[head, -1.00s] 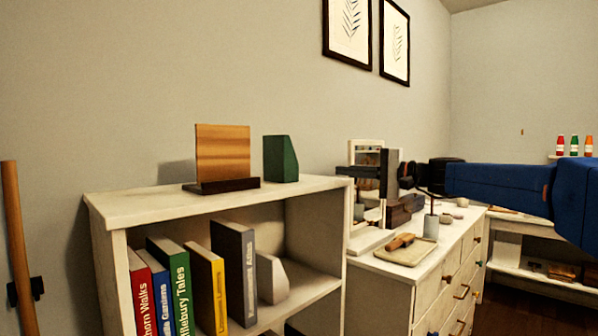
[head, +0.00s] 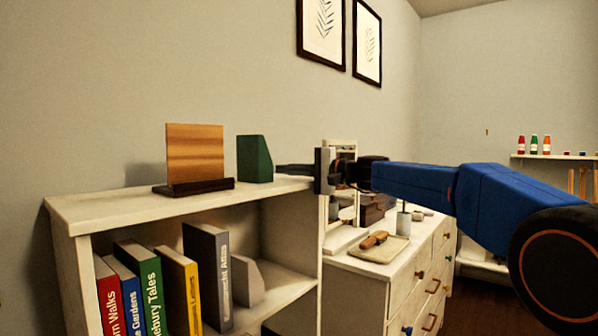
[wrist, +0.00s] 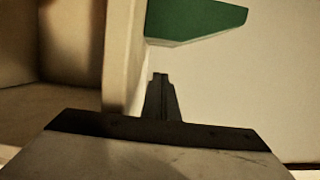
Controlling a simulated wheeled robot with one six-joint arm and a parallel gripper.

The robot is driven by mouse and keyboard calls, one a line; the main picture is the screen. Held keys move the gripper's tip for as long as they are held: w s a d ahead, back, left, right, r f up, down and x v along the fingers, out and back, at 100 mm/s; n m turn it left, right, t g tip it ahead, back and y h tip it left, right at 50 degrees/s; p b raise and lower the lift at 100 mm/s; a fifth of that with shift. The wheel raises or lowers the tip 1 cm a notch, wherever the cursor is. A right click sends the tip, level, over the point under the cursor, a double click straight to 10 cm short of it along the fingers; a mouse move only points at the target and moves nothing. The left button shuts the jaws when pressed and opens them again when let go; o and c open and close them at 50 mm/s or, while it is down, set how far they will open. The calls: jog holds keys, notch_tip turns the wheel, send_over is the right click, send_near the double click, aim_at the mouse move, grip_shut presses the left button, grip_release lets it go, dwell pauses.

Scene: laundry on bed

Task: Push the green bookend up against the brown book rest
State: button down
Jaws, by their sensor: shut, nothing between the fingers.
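The green bookend (head: 254,158) stands upright on top of the white bookcase, to the right of the brown book rest (head: 195,153), a wooden panel on a dark base. A narrow gap shows between them in the head view. My gripper (head: 279,168) is shut and empty, its fingers pointing left at the bookend's right side, just short of it. In the wrist view the shut fingers (wrist: 160,78) lie below the green bookend (wrist: 195,20), with a strip of pale surface between. The book rest is out of the wrist view.
The white bookcase top (head: 120,198) is otherwise clear. Several books and a grey bookend (head: 248,283) stand on the shelf below. A white dresser with a tray (head: 372,250) is to the right. The wall stands behind.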

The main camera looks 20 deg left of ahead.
aim_at(254, 185)
jog(key=shift+s+a, duration=0.3)
jog(key=shift+s, duration=0.3)
jog(key=shift+s+a, duration=0.25)
jog(key=shift+s, duration=0.4)
jog(key=shift+s+a, duration=0.3)
jog(key=shift+s, duration=0.3)
jog(key=s+a, duration=0.1)
jog(key=s, duration=0.1)
jog(key=s+a, duration=0.1)
jog(key=s, duration=0.2)
jog(key=s+a, duration=0.1)
jog(key=s, duration=0.2)
jog(key=shift+a, duration=0.15)
